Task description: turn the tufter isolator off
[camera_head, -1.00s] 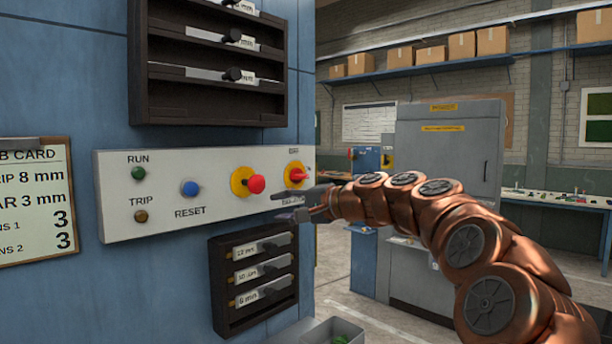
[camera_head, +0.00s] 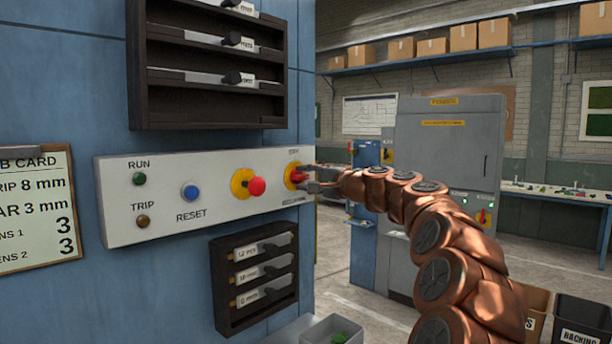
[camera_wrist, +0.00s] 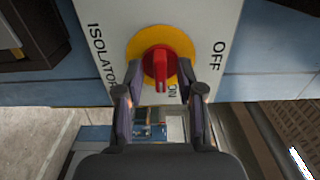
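The tufter isolator (camera_head: 296,177) is a red handle on a yellow disc at the right end of the white control panel (camera_head: 120,210). It also shows in the wrist view (camera_wrist: 160,62), with OFF lettered to the right, ON below and ISOLATOR to the left. The red handle lies along the picture's vertical there, its lower end toward ON. My gripper (camera_wrist: 160,92) is open, with one finger on each side of the handle's lower end. I see no clear contact. In the head view my gripper (camera_head: 313,178) is at the isolator's right edge.
A red mushroom button (camera_head: 257,186) on a yellow ring sits left of the isolator, then a blue RESET button (camera_head: 190,190). Dark racks (camera_head: 255,275) are below and above the panel. A grey tray (camera_head: 330,328) is below.

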